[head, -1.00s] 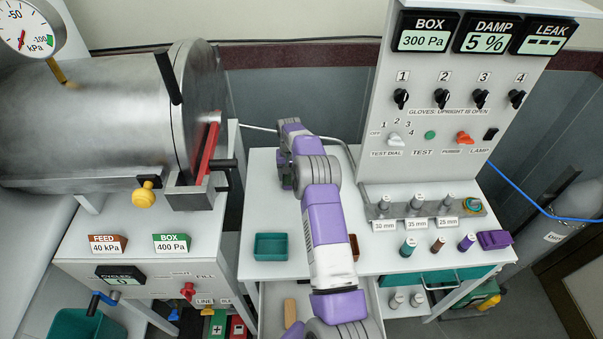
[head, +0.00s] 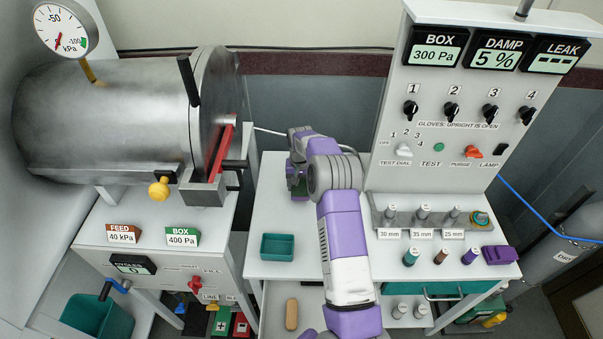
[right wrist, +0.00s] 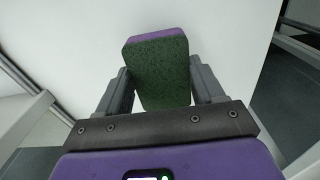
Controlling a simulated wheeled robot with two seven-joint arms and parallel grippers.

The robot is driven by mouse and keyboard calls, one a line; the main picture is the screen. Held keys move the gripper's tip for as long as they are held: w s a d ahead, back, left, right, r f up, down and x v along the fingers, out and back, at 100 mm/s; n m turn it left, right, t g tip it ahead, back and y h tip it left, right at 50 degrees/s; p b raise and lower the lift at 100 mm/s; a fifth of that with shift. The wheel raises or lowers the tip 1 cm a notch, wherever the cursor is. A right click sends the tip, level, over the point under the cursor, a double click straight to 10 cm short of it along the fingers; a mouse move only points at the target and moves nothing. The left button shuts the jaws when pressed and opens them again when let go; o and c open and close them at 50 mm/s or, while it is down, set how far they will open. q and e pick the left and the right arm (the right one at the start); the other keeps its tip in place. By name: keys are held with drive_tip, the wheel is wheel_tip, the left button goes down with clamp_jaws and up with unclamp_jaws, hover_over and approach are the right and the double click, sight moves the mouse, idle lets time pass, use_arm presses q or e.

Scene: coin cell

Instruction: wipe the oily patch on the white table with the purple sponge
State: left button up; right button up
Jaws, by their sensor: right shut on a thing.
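My right gripper (head: 297,178) is over the back left part of the white table (head: 262,205). In the right wrist view the gripper (right wrist: 161,84) is shut on the purple sponge (right wrist: 160,70), with one finger on each side. The sponge's dark green face is toward the camera, and a purple strip shows along its far edge. In the head view only a small dark green part of the sponge (head: 300,191) shows below the gripper. I cannot tell whether it touches the table. I cannot make out an oily patch; my arm covers part of the tabletop. My left gripper is out of view.
A teal tray (head: 277,247) sits at the table's front left. A steel chamber (head: 110,120) is at left.

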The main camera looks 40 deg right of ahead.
drive_tip(key=shift+r+p, duration=1.25)
drive_tip(key=shift+r, duration=1.05)
drive_tip(key=shift+a+f, duration=0.1)
